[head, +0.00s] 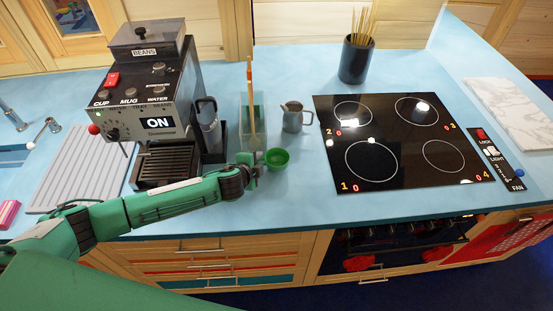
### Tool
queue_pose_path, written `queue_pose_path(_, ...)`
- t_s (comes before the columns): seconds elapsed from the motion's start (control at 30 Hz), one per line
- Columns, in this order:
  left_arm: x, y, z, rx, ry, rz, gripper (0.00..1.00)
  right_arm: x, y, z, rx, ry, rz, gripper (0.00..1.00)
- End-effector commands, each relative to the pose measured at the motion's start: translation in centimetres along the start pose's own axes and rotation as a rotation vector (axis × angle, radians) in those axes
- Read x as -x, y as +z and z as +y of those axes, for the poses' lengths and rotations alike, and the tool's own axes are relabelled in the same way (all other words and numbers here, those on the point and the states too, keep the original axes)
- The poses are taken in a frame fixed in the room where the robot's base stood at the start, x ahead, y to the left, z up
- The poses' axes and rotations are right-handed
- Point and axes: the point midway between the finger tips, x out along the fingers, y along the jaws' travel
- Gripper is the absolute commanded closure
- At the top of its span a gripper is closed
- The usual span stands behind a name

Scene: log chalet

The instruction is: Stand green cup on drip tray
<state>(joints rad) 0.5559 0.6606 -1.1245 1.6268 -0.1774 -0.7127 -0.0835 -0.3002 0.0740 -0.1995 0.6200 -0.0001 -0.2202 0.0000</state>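The green cup (278,159) is on the blue counter, in front of a small grey pitcher. The drip tray (166,165) is the dark slatted part at the foot of the coffee machine (155,85), to the left of the cup. My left arm reaches in from the left, in front of the machine. My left gripper (256,168) is right beside the cup's left side. Its fingers are small and partly hidden, so I cannot tell whether they are open or touching the cup. My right gripper is not in view.
A clear container (246,128) with an upright wooden stick stands just behind my gripper. The grey pitcher (293,117) is behind the cup, and the black hob (400,140) lies to the right. A grey ribbed drainer (78,170) is left of the machine.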

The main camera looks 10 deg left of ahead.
Motion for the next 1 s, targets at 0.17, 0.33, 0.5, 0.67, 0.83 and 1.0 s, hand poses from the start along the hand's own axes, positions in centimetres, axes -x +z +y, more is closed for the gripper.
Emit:
queue_pose_path(0.17,-1.1,0.01,-0.03,-0.001,0.0,-0.001,0.66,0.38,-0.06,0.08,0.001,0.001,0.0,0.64)
queue_pose_path(0.33,-1.24,0.02,0.04,-0.001,0.0,0.0,0.66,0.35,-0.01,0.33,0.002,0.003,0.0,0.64)
queue_pose_path(0.5,-1.22,0.02,0.05,-0.001,0.0,0.0,0.82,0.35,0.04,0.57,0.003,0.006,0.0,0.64)
queue_pose_path(0.67,-1.21,0.02,0.11,-0.001,0.001,0.0,1.0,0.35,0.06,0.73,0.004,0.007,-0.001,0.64)
queue_pose_path(0.83,-1.2,0.01,0.16,-0.001,0.002,0.0,1.0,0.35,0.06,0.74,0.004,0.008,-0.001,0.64)
queue_pose_path(1.0,-1.14,0.0,0.14,-0.001,0.003,0.0,1.0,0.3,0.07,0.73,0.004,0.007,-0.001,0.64)
